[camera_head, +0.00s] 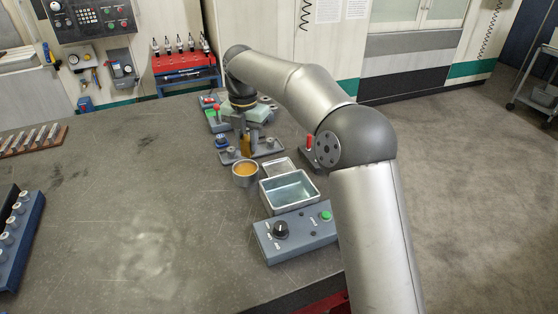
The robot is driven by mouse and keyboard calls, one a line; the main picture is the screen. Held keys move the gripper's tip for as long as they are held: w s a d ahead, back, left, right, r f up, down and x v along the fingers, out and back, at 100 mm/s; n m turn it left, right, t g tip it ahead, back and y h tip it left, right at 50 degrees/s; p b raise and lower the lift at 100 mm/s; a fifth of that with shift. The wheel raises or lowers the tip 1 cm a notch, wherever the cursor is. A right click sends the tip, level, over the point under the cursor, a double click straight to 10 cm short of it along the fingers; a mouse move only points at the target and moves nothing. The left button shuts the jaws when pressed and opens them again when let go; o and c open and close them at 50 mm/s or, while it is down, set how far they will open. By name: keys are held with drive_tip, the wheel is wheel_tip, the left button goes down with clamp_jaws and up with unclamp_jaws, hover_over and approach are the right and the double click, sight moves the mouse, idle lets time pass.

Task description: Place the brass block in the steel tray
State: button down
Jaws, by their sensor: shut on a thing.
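The brass block (245,147) is a small golden piece at the lower end of my gripper (245,138), near the grey fixture plate in the middle of the table. My gripper points down and is shut on the block. I cannot tell whether the block touches the plate below it. The steel tray (264,198) is an open rectangular box with a bluish inside, nearer the camera and to the right of the block. It looks empty.
A round cup with orange contents (245,170) stands between block and tray, to the left. A small shallow tray (279,167) sits behind the steel tray. A control box (296,236) lies in front. A red-handled device (310,150) is at right. The table's left middle is clear.

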drive_tip(key=w+d+f+p, duration=0.1)
drive_tip(key=w+d+f, duration=0.2)
drive_tip(key=w+f, duration=0.1)
drive_tip(key=w+d+f+p, duration=0.2)
drive_tip(key=w+d+f, duration=0.2)
drive_tip(key=shift+w+d+f, duration=0.1)
drive_tip(key=shift+w+d, duration=0.05)
drive_tip(key=shift+d, duration=0.15)
drive_tip(key=shift+w+d+f+p, duration=0.15)
drive_tip(key=shift+f+p, duration=0.25)
drive_tip(key=shift+f, duration=1.4)
drive_tip(key=shift+f, duration=0.1)
drive_tip(key=c, duration=1.2)
unclamp_jaws()
drive_tip(key=shift+o, duration=0.2)
